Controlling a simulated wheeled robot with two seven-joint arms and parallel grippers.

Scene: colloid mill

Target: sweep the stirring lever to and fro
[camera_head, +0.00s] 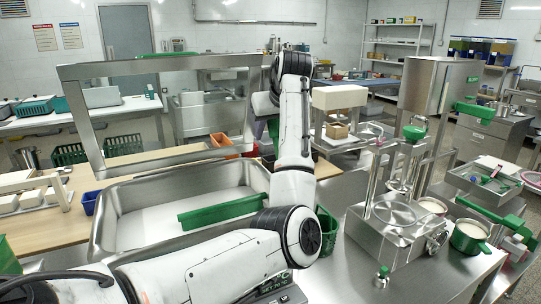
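A steel vat (105,217) holding a white content (160,224) stands left of centre. A green bar (222,211) lies slanted across the vat, its right end close to my arm. This bar may be the stirring lever or part of it; I cannot tell. My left arm comes in from the lower left, bends at the vat's right front and rises past its right side. Its wrist end is folded near the upright frame, and I cannot make out the gripper's fingers behind the arm. My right arm and gripper are not seen.
A steel frame (160,66) rises over the vat. A steel mill (385,232) with a round top stands on the right bench, beside a green-handled pot (468,236). A green crate (327,232) stands between vat and mill. A wooden worktop (60,230) lies left.

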